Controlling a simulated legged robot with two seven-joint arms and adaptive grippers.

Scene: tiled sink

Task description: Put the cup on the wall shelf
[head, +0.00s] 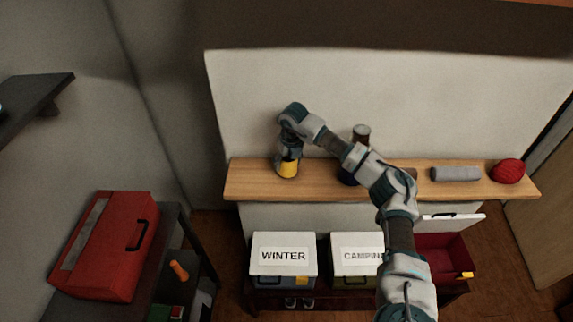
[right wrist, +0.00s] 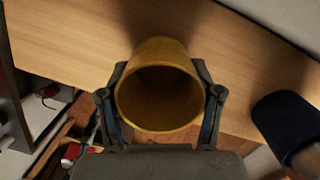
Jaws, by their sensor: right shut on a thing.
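The yellow cup (head: 288,169) is at the left part of the wooden wall shelf (head: 245,182). My right gripper (head: 288,157) reaches down on it from above. In the right wrist view the cup (right wrist: 160,90) sits between the two fingers of my right gripper (right wrist: 160,105), which touch its sides, and its open mouth faces the camera. The shelf board (right wrist: 70,45) lies behind it. I cannot tell whether the cup's base touches the board. My left gripper is not in view.
A dark blue item (right wrist: 288,125) stands right of the cup, partly hidden by my arm in the head view. A grey roll (head: 456,174) and a red ball-like item (head: 508,171) lie farther right. Boxes labelled WINTER (head: 283,254) and CAMPING (head: 356,254) stand below.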

